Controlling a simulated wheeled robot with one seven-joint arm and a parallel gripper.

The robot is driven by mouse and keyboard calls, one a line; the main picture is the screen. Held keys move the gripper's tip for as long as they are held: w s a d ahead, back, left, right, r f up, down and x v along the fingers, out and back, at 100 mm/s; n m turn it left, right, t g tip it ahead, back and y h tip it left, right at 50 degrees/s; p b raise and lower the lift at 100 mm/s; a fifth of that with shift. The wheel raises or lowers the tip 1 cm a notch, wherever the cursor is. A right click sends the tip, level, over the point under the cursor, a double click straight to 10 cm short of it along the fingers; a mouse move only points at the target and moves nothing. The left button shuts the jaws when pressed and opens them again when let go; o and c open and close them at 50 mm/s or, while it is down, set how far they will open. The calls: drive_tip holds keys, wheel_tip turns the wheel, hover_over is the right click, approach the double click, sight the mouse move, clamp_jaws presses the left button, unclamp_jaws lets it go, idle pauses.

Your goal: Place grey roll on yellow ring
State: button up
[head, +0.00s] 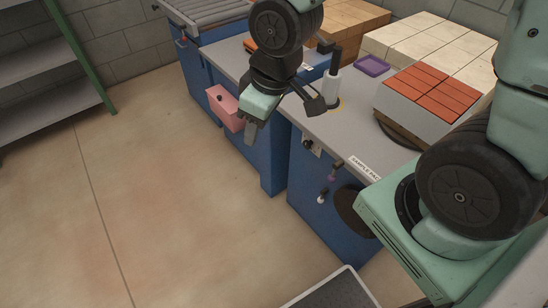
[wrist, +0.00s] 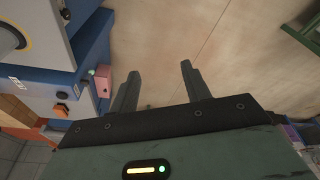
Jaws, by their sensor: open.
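The grey roll (head: 331,88), a pale upright cylinder with a dark post above it, stands on the bench. A yellow ring (head: 341,107) shows at its base, mostly hidden by the roll and my gripper. In the wrist view the yellow ring (wrist: 29,42) shows at the top left edge, partly cut off, with a dark round shape inside it. My gripper (head: 283,120) is open and empty, in front of the bench edge and left of the roll. In the wrist view my gripper (wrist: 160,70) has its fingers apart with only floor between them.
A pink box (head: 228,108) with a dark knob hangs at the blue bench front (head: 305,180). A purple tray (head: 372,66) and red bricks (head: 434,88) on a pale block are right of the roll. Pale brick stacks (head: 430,45) stand behind. The floor at left is clear.

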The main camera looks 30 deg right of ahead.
drive_tip(key=s+a+r+g, duration=0.1)
drive_tip(key=s+a+r, duration=0.1)
drive_tip(key=s, duration=0.4)
drive_tip(key=s+a+r+g+h, duration=0.1)
drive_tip(key=s+a+r, duration=0.1)
drive_tip(key=s, duration=0.5)
drive_tip(key=shift+r, duration=0.55)
drive_tip(key=shift+a, duration=0.1)
idle(0.5)
